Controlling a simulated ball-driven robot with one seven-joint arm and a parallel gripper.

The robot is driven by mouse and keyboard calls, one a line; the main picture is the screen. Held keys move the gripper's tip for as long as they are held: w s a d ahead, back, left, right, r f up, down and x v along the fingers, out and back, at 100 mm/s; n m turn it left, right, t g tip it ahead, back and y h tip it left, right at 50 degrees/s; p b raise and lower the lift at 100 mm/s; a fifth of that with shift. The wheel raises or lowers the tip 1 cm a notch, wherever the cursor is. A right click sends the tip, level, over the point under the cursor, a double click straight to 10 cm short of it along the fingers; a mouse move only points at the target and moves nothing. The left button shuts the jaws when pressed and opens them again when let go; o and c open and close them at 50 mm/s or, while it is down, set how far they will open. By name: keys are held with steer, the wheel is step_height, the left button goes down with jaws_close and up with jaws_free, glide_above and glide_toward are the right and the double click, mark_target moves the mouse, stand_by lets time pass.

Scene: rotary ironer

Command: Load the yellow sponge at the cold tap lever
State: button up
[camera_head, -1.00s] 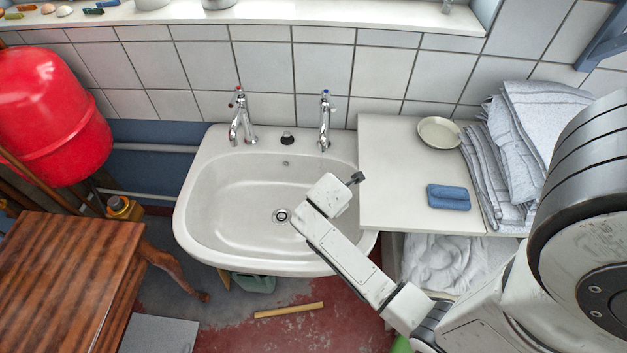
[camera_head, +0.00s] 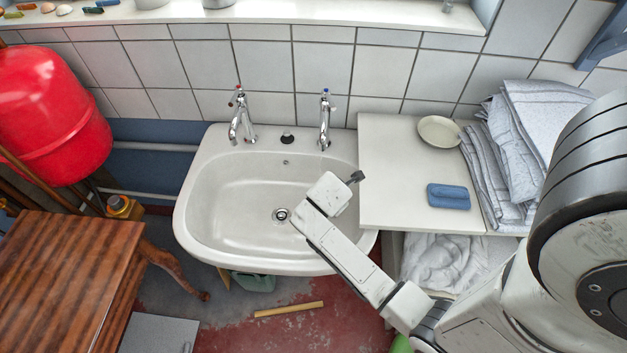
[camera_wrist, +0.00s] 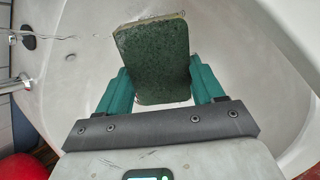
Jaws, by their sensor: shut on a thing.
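My gripper (camera_wrist: 160,85) is shut on a sponge (camera_wrist: 153,62), its teal fingers on either side. The sponge's dark green scouring face fills most of what shows, with a thin yellowish edge along the top. In the head view my gripper (camera_head: 356,177) is over the right side of the white basin (camera_head: 205,235), and the sponge can hardly be made out there. The cold tap (camera_head: 325,122), with a blue mark on top, stands at the basin's back right, behind and left of my gripper. A chrome tap part (camera_wrist: 14,86) shows at the left of the wrist view.
The red-marked tap (camera_head: 240,118) stands left of the cold tap, with a dark plug (camera_head: 287,138) between them. A white counter (camera_head: 395,180) at right bears a blue sponge-like block (camera_head: 448,197), a dish (camera_head: 439,132) and folded towels (camera_head: 530,130). The basin bowl is clear.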

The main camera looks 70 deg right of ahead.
steer(key=shift+s+a+r+p, duration=0.4)
steer(key=shift+s+r+p, duration=0.35)
steer(key=shift+p, duration=0.25)
steer(key=shift+s+a+r, duration=0.1)
steer(key=shift+s+a, duration=0.05)
steer(key=shift+s+a+r, duration=0.3)
steer(key=shift+s+r, duration=0.15)
steer(key=shift+s, duration=0.05)
steer(key=shift+s+a+r, duration=0.3)
steer(key=shift+s+r, duration=0.15)
steer(key=shift+s, duration=0.05)
steer(key=shift+s+a+r, duration=0.1)
steer(key=shift+s+r, duration=0.15)
steer(key=shift+c, duration=1.2)
steer(key=shift+s+r, duration=0.1)
steer(key=shift+s, duration=0.1)
steer(key=shift+c, duration=0.2)
